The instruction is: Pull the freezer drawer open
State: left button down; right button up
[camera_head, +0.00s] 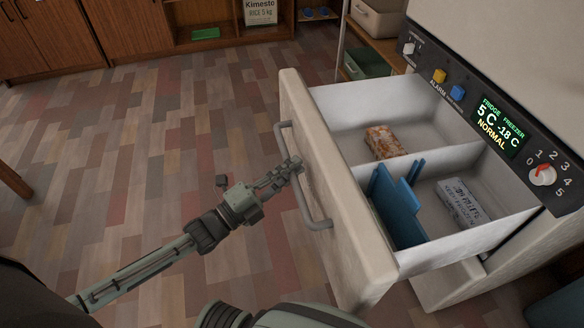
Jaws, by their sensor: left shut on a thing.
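The freezer drawer (322,190) stands pulled out from the freezer body at the right, its inside in plain view. Its grey bar handle (309,200) runs along the outer face of the drawer front. My left gripper (292,170) is at the handle's middle, shut on it. The fingertips overlap the bar, so the exact grip is partly hidden. My right gripper is not in view.
In the drawer lie an orange-brown package (383,142), blue panels (397,207) and a white printed package (464,203). The control panel (497,125) is above. Wooden cabinets (125,30) stand at the back. The tiled floor (150,150) left of the drawer is mostly clear.

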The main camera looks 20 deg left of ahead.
pick_arm(q)
jog(key=c, duration=1.5)
grip_release()
jog(key=v, duration=1.2)
notch_tip(320, 180, down, 13)
jog(key=w+a+n+g+y, duration=0.2)
jog(key=n+g+y, duration=0.4)
jog(key=n+y, duration=0.5)
jog(key=s+f+n+g, duration=0.1)
jog(key=s+n+g, duration=0.1)
jog(key=s+n, duration=0.1)
jog(key=s+f+n+g, duration=0.2)
jog(key=s+n+g, duration=0.1)
jog(key=s+n, duration=0.1)
jog(key=s+a+f+n+g, duration=0.1)
jog(key=s+f+n+g, duration=0.1)
jog(key=s+n+g, duration=0.1)
jog(key=shift+s+f+n+y, duration=0.1)
jog(key=shift+s+n+y, duration=0.3)
jog(key=shift+s, duration=0.3)
